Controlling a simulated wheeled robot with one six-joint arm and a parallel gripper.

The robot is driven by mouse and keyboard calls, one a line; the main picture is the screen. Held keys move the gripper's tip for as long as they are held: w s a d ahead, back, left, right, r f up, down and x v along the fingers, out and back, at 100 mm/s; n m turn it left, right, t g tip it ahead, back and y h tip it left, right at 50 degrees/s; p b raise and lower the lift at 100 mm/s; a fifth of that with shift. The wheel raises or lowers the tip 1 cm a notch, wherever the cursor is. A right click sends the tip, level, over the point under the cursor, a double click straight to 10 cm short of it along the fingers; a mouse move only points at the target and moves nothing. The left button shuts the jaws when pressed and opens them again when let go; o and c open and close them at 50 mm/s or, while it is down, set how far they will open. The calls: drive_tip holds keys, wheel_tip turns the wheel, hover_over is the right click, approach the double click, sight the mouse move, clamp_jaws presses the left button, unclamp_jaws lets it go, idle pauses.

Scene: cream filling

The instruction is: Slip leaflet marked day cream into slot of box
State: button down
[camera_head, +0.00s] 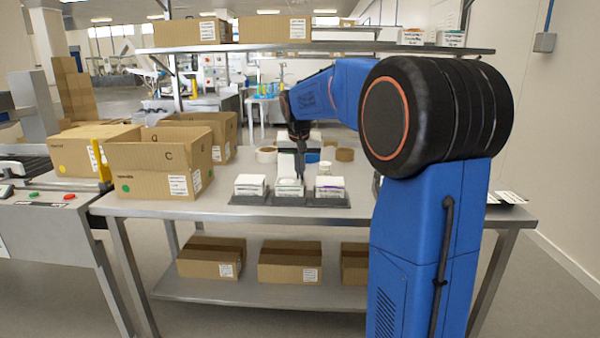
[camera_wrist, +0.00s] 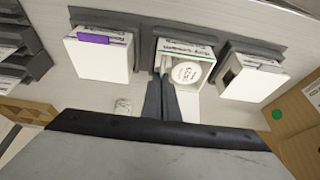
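In the wrist view my gripper (camera_wrist: 164,82) is at the open middle box (camera_wrist: 212,50), which has a green stripe. A round white lid with lettering (camera_wrist: 187,72) shows inside this box. A white panel (camera_wrist: 187,107), perhaps a raised flap, stands beside my fingers. In the head view my gripper (camera_head: 300,177) points down at the same middle box (camera_head: 289,190). My fingers are close together. I cannot tell if a thin leaflet is between them. No leaflet marked day cream can be made out, and the slot is not clearly visible.
A purple-marked white box (camera_wrist: 103,60) and a dark-marked one (camera_wrist: 253,82) flank the middle box in grey holders. An open carton with a green dot (camera_head: 150,172) stands left on the metal table (camera_head: 230,208). Tape rolls (camera_head: 266,154) lie behind. An upper shelf (camera_head: 340,46) hangs above.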

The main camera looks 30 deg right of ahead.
drive_tip(key=shift+f, duration=0.6)
drive_tip(key=c, duration=2.1)
unclamp_jaws()
drive_tip(key=v, duration=1.3)
drive_tip(key=s+a+f+n, duration=0.1)
drive_tip(key=s+a+f, duration=0.2)
drive_tip(key=s, duration=0.3)
drive_tip(key=s+a+f+n+y, duration=0.1)
drive_tip(key=s+a+f, duration=0.1)
drive_tip(key=s+a, duration=0.3)
drive_tip(key=s+a+f+n, duration=0.1)
drive_tip(key=s+a+f, duration=0.15)
drive_tip(key=s, duration=0.45)
drive_tip(key=s+a+f+n, duration=0.1)
drive_tip(key=s+f, duration=0.4)
drive_tip(key=s, duration=0.1)
drive_tip(key=s+a+f+n+y, duration=0.1)
drive_tip(key=s+a+f, duration=0.1)
drive_tip(key=s+f, duration=0.3)
drive_tip(key=s+a+f+n+t, duration=0.1)
drive_tip(key=s+a+f, duration=0.1)
drive_tip(key=s+f, duration=0.4)
drive_tip(key=shift+s+n+y, duration=0.3)
drive_tip(key=shift+r, duration=0.1)
